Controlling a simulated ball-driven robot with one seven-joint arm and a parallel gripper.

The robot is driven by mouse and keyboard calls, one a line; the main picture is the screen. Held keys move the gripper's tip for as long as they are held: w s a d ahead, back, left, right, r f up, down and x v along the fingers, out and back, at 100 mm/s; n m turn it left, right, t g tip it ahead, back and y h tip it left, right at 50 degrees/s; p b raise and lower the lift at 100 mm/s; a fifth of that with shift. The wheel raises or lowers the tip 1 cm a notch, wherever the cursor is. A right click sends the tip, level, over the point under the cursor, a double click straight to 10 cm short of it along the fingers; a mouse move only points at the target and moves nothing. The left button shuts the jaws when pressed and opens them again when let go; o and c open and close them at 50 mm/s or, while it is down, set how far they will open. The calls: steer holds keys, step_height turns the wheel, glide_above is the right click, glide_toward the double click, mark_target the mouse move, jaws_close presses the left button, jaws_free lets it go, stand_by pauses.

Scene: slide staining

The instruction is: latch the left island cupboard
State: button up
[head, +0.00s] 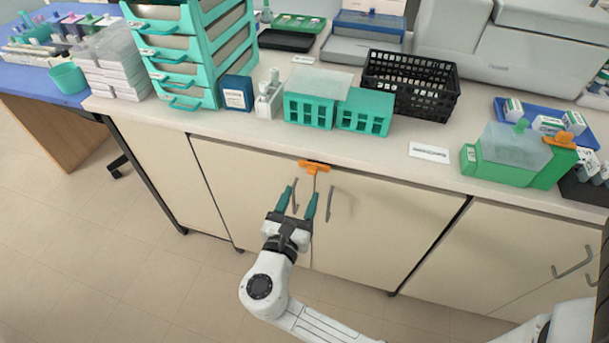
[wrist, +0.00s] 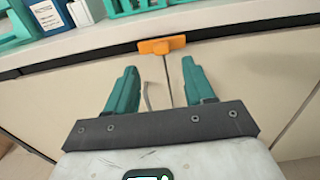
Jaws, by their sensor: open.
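The island cupboard has two cream doors, a left door (head: 245,185) and a right door (head: 375,220), meeting at a vertical seam. Each door has a grey bar handle near the seam; the right handle (head: 330,203) shows clearly, and the left handle (wrist: 148,97) shows between my fingers in the wrist view. An orange latch (head: 314,167) sits at the top of the seam under the countertop edge. It also shows in the wrist view (wrist: 162,45), its wide bar lying across the seam. My gripper (head: 299,191) is open and empty, its teal fingers below the latch, apart from it.
The countertop (head: 390,160) overhangs the doors and carries teal racks (head: 310,110), a black basket (head: 410,85) and a teal drawer stack (head: 195,50). More cupboard doors (head: 500,255) stand to the right. The floor (head: 120,260) at the left is clear.

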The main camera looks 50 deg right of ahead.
mark_target(311, 173)
steer(key=x, duration=0.7)
steer(key=shift+c, duration=0.2)
jaws_close()
